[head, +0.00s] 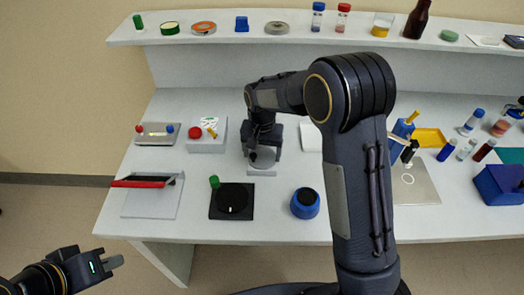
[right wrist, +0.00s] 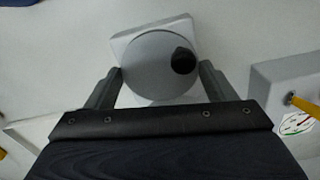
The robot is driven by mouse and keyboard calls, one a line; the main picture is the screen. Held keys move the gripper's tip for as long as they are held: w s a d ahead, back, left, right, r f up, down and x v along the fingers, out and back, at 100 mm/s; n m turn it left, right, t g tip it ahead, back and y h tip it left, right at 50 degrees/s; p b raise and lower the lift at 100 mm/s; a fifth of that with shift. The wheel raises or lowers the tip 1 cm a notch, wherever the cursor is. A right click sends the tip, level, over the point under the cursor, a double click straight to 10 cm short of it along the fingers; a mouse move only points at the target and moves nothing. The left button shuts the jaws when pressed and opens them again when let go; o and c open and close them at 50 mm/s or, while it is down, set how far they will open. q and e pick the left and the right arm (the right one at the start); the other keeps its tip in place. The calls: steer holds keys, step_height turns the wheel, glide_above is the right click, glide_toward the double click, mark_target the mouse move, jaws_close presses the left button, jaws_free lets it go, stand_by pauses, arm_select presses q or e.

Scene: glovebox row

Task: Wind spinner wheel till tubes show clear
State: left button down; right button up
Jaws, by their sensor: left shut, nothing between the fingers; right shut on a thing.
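The spinner, a grey round wheel (right wrist: 150,65) with a black knob (right wrist: 183,60) on a pale square base, stands towards the back of the bench; in the head view the wheel (head: 265,158) is partly covered by my right gripper (head: 256,148). In the right wrist view my right gripper (right wrist: 162,75) has one finger at each side of the wheel's rim and is shut on it. My left gripper (head: 113,262) is shut and empty, off the bench at lower left. I cannot make out any tubes in the spinner.
A white box (head: 204,146) with a red disc and yellow handle stands left of the spinner. Several vials (head: 473,122) stand at right. A shelf (head: 190,39) runs behind.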

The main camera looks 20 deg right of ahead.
mark_target(262, 156)
steer(key=m, duration=0.5)
steer(key=shift+m+p, duration=0.4)
stand_by(0.4)
steer(key=o, duration=1)
steer(key=shift+r, duration=0.1)
step_height(262, 156, up, 8)
steer(key=shift+f+b, duration=0.2)
steer(key=shift+b, duration=0.15)
